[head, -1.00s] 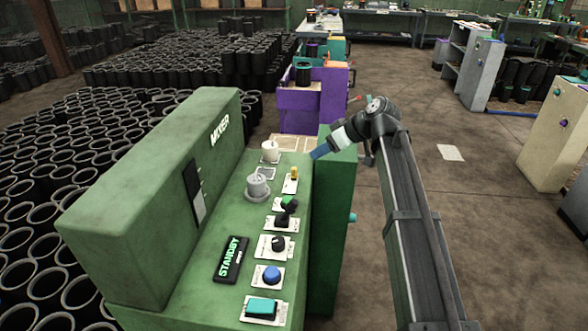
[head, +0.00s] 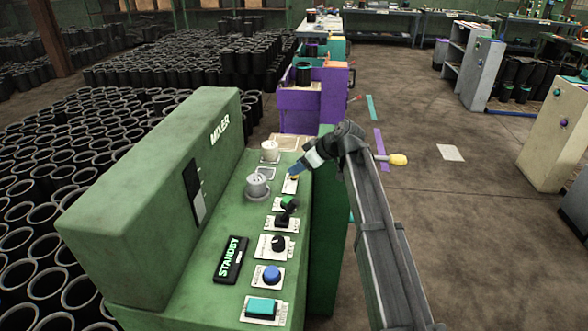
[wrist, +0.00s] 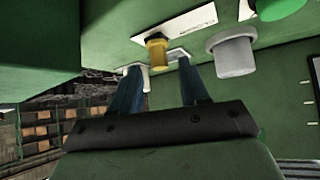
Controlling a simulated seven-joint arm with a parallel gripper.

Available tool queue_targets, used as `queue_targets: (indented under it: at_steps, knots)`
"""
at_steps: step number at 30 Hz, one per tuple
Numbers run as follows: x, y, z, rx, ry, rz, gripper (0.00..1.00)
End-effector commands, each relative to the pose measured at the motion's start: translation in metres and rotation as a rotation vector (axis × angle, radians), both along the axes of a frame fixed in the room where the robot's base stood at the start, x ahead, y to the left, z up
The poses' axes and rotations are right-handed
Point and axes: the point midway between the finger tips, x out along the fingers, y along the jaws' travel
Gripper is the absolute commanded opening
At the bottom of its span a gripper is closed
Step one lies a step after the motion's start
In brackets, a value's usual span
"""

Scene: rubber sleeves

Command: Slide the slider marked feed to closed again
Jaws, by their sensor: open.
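A small yellow knob (head: 293,178) stands on a narrow white plate near the far end of the green mixer console (head: 195,283). Its label is too small to read, so I cannot confirm the feed marking. My gripper (head: 292,172) has its blue fingertips right at this knob and partly covers it. In the wrist view the yellow knob (wrist: 157,52) shows beyond and between the tips of my open gripper (wrist: 160,72). Contact cannot be told.
A pale cylinder on a round base (head: 257,186) stands left of the knob, and a white one (head: 270,151) farther back. A green-topped black control (head: 287,204), a black dial (head: 278,243), a blue button (head: 271,274) and a teal switch (head: 261,308) line the nearer console. A STANDBY display (head: 231,259) is lit.

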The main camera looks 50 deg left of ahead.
Motion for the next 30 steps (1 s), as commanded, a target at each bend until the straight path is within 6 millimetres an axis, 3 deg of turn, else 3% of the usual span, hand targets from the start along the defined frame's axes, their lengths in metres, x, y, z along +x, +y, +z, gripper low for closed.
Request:
queue_targets:
  at_steps: [7,19,30]
  knots:
    - [-0.007,0.016,-0.017,0.000,0.000,0.000,0.45]
    - [-0.008,0.019,-0.021,0.000,0.000,0.000,0.45]
    - [-0.008,0.019,-0.020,0.000,0.000,0.000,0.10]
